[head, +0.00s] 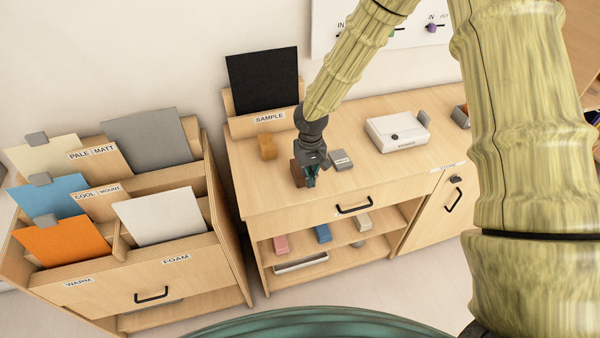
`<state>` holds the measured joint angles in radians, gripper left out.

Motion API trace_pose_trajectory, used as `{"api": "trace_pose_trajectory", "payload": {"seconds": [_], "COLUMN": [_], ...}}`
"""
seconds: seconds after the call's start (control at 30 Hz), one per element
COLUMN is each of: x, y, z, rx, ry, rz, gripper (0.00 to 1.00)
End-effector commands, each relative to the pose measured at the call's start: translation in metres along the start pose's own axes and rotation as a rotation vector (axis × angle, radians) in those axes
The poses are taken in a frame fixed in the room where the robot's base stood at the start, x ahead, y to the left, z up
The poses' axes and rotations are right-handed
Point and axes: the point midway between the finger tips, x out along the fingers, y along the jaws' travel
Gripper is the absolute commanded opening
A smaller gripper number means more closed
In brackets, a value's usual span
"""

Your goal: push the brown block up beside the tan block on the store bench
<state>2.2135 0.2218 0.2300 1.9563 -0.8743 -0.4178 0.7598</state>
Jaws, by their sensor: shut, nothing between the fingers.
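The tan block (267,147) stands on the store bench (250,185) at its left, in front of the sample holder. The brown block (298,173) is on the bench nearer the front, to the right of the tan block and apart from it. My gripper (311,181) is shut and empty, pointing down at the right side of the brown block. It partly hides that block, and I cannot tell whether they touch.
A grey block (341,160) lies close to the right of my gripper. A white box (397,132) sits farther right. A dark sample card (263,82) stands behind. A card rack (110,225) is at the left. Bare bench lies in front of the tan block.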

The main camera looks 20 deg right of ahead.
Motion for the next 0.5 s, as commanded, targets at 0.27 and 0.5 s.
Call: {"api": "trace_pose_trajectory", "payload": {"seconds": [0.27, 0.5], "x": [0.012, 0.021], "y": [0.000, -0.001], "z": [0.000, 0.000], "rx": [-0.001, -0.002], "ry": [0.001, 0.001], "rz": [0.000, 0.000], "gripper": [0.00, 0.00]}}
